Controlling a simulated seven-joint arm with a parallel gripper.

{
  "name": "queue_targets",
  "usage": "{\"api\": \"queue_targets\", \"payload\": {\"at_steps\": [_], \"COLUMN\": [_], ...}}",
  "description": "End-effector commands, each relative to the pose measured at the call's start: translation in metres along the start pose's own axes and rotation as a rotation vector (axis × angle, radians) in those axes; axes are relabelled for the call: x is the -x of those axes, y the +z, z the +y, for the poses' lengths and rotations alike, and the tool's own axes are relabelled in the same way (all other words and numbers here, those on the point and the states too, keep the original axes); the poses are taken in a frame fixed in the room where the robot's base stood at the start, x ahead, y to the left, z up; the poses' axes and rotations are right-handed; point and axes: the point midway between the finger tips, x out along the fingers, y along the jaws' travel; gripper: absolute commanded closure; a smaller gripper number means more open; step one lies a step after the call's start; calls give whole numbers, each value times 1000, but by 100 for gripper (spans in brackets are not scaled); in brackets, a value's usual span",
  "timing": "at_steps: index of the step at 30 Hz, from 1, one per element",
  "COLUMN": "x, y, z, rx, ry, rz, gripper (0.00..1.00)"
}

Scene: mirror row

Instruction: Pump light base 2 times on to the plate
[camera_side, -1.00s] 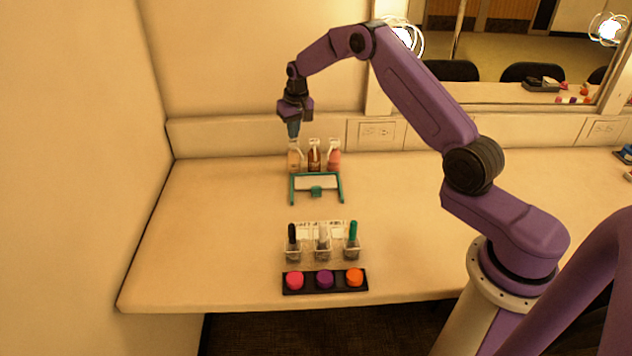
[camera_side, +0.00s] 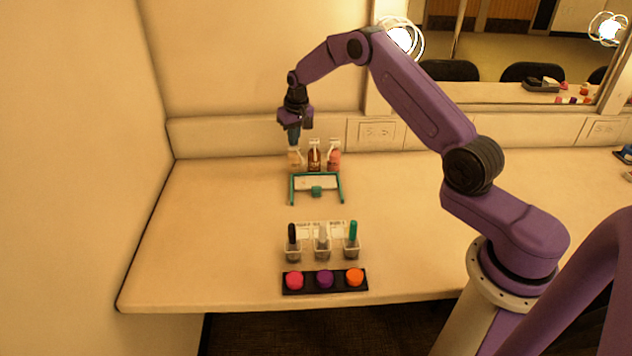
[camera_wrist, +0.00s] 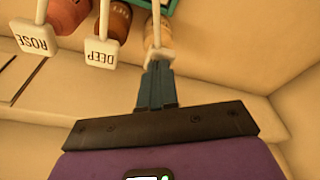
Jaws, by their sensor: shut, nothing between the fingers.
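The light base bottle (camera_side: 294,160), the pale one, stands leftmost in a row of pump bottles at the back of the counter. It also shows in the wrist view (camera_wrist: 153,34), partly behind its pump head (camera_wrist: 158,56). My gripper (camera_side: 294,142) is shut and empty, pointing down over that bottle. In the wrist view the closed fingertips (camera_wrist: 157,68) meet the pump head and seem to touch it. The pale plate (camera_side: 304,183) lies in a teal frame (camera_side: 341,190) in front of the bottles. I cannot tell whether any base is on it.
The brown DEEP bottle (camera_side: 314,160) and pink ROSE bottle (camera_side: 334,160) stand close to the right. Nearer the front are clear holders (camera_side: 322,254) with upright tools and a black tray (camera_side: 310,281) with three coloured pots. The back wall is close behind; the counter is clear at left and right.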

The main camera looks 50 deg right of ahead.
Motion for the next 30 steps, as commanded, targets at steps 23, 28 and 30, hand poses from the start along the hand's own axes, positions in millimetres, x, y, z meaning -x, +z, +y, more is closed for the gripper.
{"api": "queue_targets", "payload": {"at_steps": [23, 28, 30], "x": [25, 25, 25], "y": [-5, -5, -5], "z": [0, 0, 0], "rx": [0, 0, 0], "ry": [0, 0, 0], "rz": [-1, -1, -1], "gripper": [100, 100, 100]}}
